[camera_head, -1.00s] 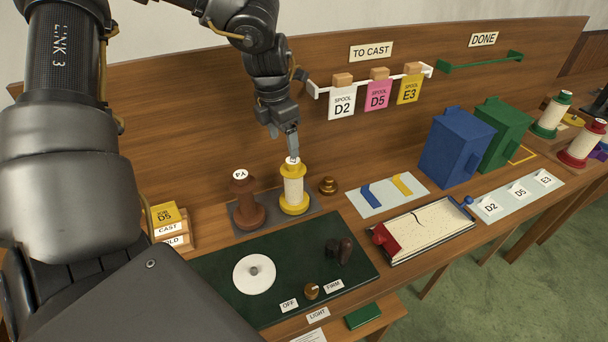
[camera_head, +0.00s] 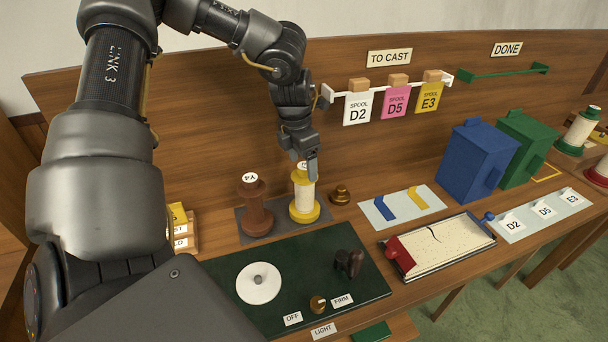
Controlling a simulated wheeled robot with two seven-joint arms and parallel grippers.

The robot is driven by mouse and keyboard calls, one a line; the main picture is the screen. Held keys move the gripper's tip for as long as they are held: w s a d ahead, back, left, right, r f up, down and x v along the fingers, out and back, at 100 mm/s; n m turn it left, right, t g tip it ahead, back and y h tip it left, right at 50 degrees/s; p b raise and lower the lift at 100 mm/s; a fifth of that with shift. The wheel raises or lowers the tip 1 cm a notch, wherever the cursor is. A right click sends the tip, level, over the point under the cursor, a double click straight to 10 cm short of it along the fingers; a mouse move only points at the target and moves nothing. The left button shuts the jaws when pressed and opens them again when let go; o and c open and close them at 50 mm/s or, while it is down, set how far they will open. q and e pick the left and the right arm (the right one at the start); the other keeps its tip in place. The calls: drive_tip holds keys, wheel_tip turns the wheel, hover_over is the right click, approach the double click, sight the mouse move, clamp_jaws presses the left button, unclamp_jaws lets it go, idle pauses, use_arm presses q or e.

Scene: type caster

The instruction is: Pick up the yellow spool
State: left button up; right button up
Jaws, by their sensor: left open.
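The yellow spool (camera_head: 304,200) stands upright on a dark mat, with a yellow base, yellow top flange and pale wound middle. A white label on its top is partly hidden by my gripper. My left gripper (camera_head: 310,168) points down over the top of the spool, its fingers at about the height of the top flange. It is open; whether the fingers touch the spool I cannot tell. My right gripper is not in view.
A brown spool labelled Y4 (camera_head: 255,207) stands close on the left. A small brass weight (camera_head: 341,195) is close on the right. A dark green board (camera_head: 300,265) with a white disc (camera_head: 258,283) lies in front. The wooden back panel (camera_head: 215,150) rises behind.

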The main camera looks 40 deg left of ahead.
sight(304, 166)
use_arm(q)
drive_tip(key=f, duration=0.2)
drive_tip(key=w+f+b, duration=0.1)
drive_tip(key=f, duration=0.1)
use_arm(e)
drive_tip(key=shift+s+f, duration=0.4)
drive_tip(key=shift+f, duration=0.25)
use_arm(q)
drive_tip(key=shift+s, duration=0.15)
drive_tip(key=shift+c, duration=0.7)
drive_tip(key=c, duration=1)
drive_tip(key=shift+r, duration=0.2)
